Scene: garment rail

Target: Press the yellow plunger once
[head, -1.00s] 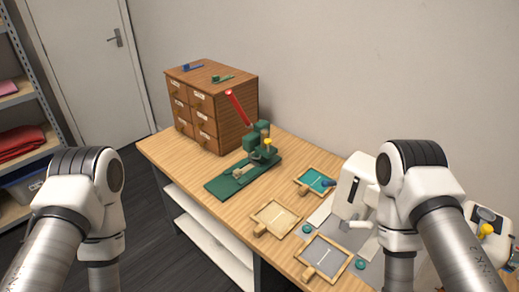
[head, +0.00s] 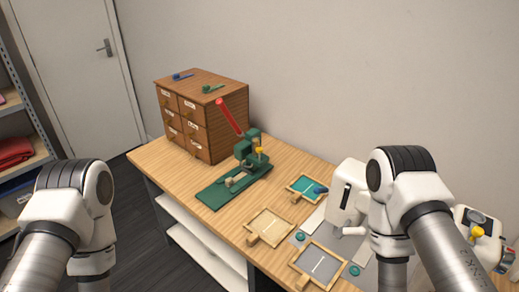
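A small yellow knob (head: 260,151) sits on the green press (head: 243,172), which has a long red lever sloping up to the left and stands on the table. A second yellow knob (head: 478,232) sits on a white and grey device (head: 487,222) at the right, partly hidden behind my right arm. I cannot tell from this view which one is the plunger. Both my arms are bent at the lower left and lower right.
A brown drawer cabinet (head: 203,125) stands at the table's far left. Shelving (head: 32,150) stands far left.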

